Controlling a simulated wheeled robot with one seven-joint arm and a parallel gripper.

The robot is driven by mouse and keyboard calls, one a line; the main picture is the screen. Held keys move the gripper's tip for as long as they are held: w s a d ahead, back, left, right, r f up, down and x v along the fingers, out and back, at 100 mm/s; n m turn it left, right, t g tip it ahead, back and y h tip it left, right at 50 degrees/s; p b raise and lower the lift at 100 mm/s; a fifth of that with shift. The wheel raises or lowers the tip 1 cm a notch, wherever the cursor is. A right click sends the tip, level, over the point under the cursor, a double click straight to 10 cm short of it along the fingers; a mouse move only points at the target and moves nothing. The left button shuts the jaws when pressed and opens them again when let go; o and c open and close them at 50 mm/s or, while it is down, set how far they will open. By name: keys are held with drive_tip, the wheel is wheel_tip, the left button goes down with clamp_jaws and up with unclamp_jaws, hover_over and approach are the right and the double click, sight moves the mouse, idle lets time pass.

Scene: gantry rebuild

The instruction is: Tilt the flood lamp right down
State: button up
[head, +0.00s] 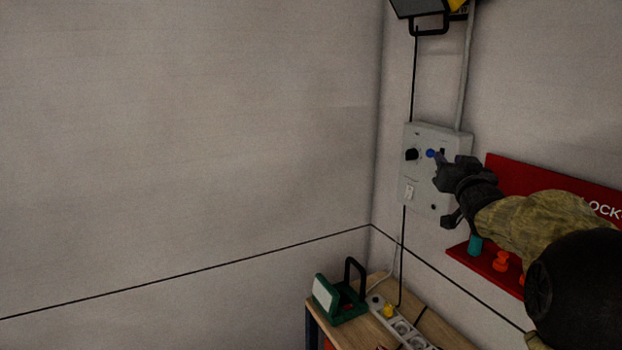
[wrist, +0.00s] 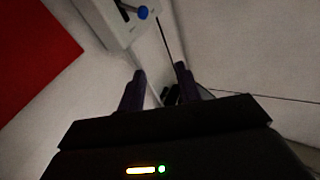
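A dark lamp head with a black bracket handle and a yellow part (head: 425,10) hangs high on the wall, cut off by the top edge of the head view. A green flood lamp with a pale face and black handle (head: 326,295) stands on the bench. I cannot tell which one the task means. My gripper (head: 440,172) is in front of the grey wall box, below the upper lamp and above the bench. In the wrist view my gripper (wrist: 160,74) has its two fingers apart, with nothing held between them. Neither lamp shows clearly there.
The grey control box (head: 421,181) carries a black knob (head: 411,154), a blue-tipped lever (head: 431,153) and a white switch. A red lockout board (head: 507,172) is at the right. A power strip (head: 402,327) lies on the wooden bench (head: 450,335). The left wall is bare.

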drive_tip(key=s+a+f+g, duration=0.3)
drive_tip(key=f, duration=0.5)
drive_tip(key=s+a+f+g, duration=0.2)
drive_tip(key=s+f+g, duration=0.15)
drive_tip(key=f, duration=0.35)
drive_tip(key=s+a+f+g, duration=0.2)
drive_tip(key=s+a+f, duration=0.15)
drive_tip(key=f, duration=0.45)
drive_tip(key=s+a+f+n+g, duration=0.1)
drive_tip(key=s+a+f+g, duration=0.2)
drive_tip(key=s+f, duration=0.4)
drive_tip(key=s+a+f+n+g+y+b, duration=0.1)
drive_tip(key=s+a+f+g, duration=0.3)
drive_tip(key=s, duration=1)
wheel_tip(320, 180, down, 4)
drive_tip(key=shift+s+r+g, duration=0.1)
drive_tip(key=shift+s+g, duration=0.15)
drive_tip(key=shift+g, duration=0.6)
drive_tip(key=shift+w, duration=0.1)
